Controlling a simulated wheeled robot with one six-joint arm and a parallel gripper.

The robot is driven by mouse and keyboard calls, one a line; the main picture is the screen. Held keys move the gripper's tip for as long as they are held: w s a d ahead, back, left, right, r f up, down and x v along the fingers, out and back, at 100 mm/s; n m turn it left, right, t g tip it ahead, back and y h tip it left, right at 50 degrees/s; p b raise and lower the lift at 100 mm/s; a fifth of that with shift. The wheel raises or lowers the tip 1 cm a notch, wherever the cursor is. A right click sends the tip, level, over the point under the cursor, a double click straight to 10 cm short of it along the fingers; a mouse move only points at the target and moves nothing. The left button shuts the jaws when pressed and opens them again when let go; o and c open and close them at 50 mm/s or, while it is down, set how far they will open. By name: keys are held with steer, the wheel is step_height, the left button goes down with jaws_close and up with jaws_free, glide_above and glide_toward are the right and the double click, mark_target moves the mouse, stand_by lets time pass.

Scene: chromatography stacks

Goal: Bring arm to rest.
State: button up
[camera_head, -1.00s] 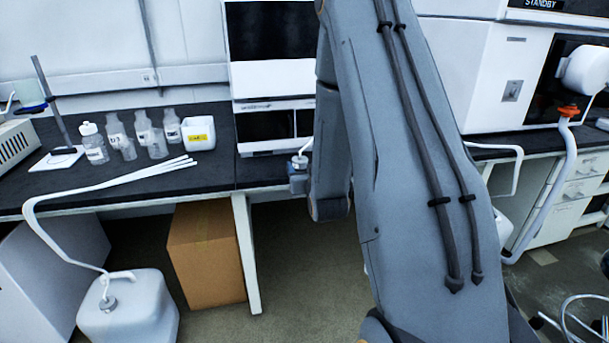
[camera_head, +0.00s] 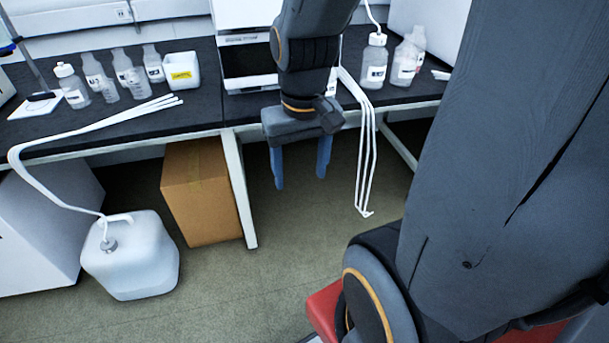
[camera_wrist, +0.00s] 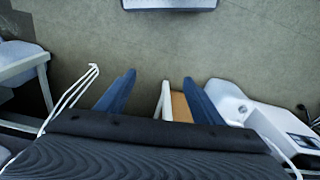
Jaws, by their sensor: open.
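My gripper (camera_head: 301,172) hangs pointing down in front of the bench edge in the head view, its two blue fingers apart with nothing between them. My arm runs down from the top middle, and a large dark link of it fills the right side. In the wrist view my gripper (camera_wrist: 155,88) shows its two fingers spread, with bare floor beyond and nothing held. Part of the bench behind my arm is hidden.
A bench (camera_head: 110,137) carries several bottles, a white box (camera_head: 182,72) and white tubing. More white tubes (camera_head: 366,165) dangle right of my gripper. A white jug (camera_head: 130,262) and a cardboard box (camera_head: 200,195) stand on the floor, which is otherwise clear below my gripper.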

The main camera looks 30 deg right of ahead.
steer(key=s, duration=0.2)
steer(key=s+g, duration=0.1)
steer(key=shift+a+r, duration=0.4)
steer(key=a+r+n+p, duration=0.1)
steer(key=a+r+p, duration=0.3)
steer(key=p, duration=0.4)
steer(key=shift+s+a+r+n, duration=0.2)
steer(key=shift+s+r+n, duration=0.1)
steer(key=shift+r+n, duration=0.1)
